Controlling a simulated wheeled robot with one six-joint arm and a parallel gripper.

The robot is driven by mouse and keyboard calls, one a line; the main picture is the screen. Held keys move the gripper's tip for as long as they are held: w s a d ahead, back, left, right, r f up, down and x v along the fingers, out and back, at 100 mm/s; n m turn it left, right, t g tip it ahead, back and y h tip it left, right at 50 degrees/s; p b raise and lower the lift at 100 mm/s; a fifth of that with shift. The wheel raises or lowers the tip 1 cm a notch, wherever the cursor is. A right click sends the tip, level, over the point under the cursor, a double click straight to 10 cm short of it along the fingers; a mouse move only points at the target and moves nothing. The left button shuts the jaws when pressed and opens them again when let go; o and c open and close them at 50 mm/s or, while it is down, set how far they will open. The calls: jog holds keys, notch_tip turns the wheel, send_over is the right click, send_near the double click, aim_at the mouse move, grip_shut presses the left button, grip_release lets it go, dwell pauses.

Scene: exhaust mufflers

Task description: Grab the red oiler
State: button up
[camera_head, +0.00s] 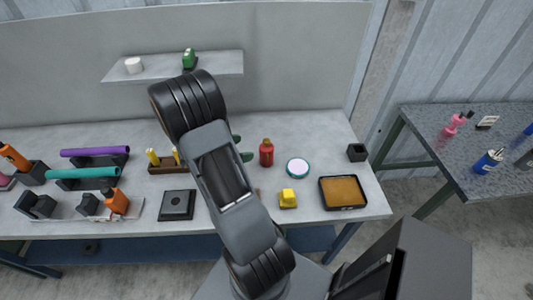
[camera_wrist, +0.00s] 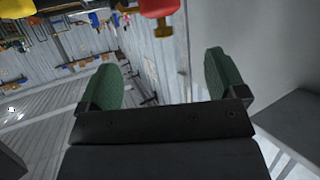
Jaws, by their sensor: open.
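The red oiler (camera_head: 266,153) stands upright on the grey workbench (camera_head: 320,135), just right of my gripper (camera_head: 243,148) in the head view. My arm hides most of the gripper there; only its green fingers show. In the wrist view my gripper (camera_wrist: 163,70) has its two green fingers wide apart with nothing between them. A red body, which looks like the oiler (camera_wrist: 158,8), is cut off by the top edge, beyond the fingertips and roughly midway between them.
A teal-rimmed round dish (camera_head: 298,168), a yellow block (camera_head: 288,198) and a black tray with a brown inside (camera_head: 343,193) lie near the oiler. A wooden holder with yellow pieces (camera_head: 153,158) is to the left. A shelf (camera_head: 220,64) hangs above. A second table (camera_head: 430,120) stands right.

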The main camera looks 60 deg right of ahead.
aim_at(265, 145)
jog(key=p+x, duration=0.1)
jog(key=x, duration=1)
jog(key=shift+w+d+f+p, duration=0.1)
jog(key=shift+d+f+p, duration=0.15)
jog(key=shift+p, duration=0.15)
jog(key=c, duration=1.3)
